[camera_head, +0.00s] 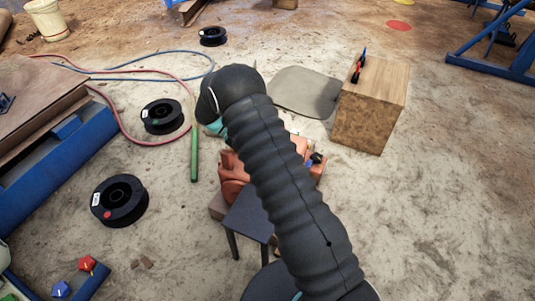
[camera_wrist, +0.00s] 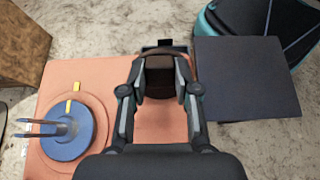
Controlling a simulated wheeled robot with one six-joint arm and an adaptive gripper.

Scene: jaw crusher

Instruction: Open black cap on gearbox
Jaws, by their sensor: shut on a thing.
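The gearbox (camera_wrist: 105,72) is an orange block seen from above in the wrist view. It also shows in the head view (camera_head: 232,172), where my dark ribbed arm covers much of it. My gripper (camera_wrist: 160,85) is in the wrist view, its two fingers closed on the sides of the black cap (camera_wrist: 158,64), a small dark brown-black block at the gearbox's far edge. The cap appears upright. Its lower part is hidden, so I cannot tell whether it is seated or lifted. My gripper is hidden in the head view.
A blue disc with a dark forked handle (camera_wrist: 66,134) sits on the gearbox's left. A dark square stool top (camera_wrist: 245,78) is close on the right.

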